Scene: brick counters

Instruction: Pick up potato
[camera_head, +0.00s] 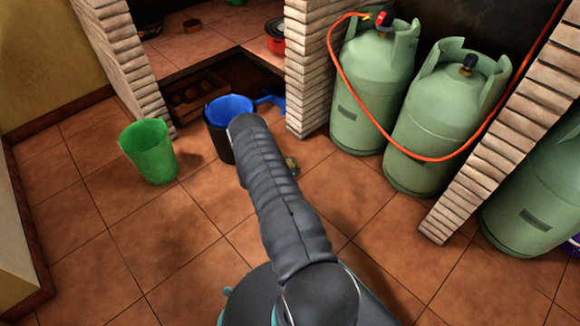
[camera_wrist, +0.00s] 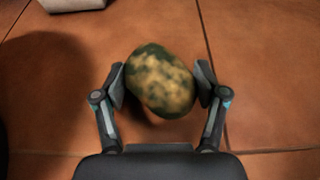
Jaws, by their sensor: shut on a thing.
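The potato (camera_wrist: 158,82) is a mottled yellow-brown and dark green oval in the wrist view. My gripper (camera_wrist: 160,84) is shut on it, with one finger pad against its left side and the other against its right side. Tiled floor lies beneath, and I cannot tell whether the potato touches it. In the head view my arm hides the gripper. A small yellowish patch just right of the arm (camera_head: 291,163) may be part of the potato.
A green bucket (camera_head: 149,151) and a dark bin with a blue liner (camera_head: 232,107) stand on the floor. Green gas cylinders (camera_head: 372,85) with an orange hose (camera_head: 345,85) stand at right by brick pillars (camera_head: 309,70). Open tiles (camera_head: 150,250) lie at left and front.

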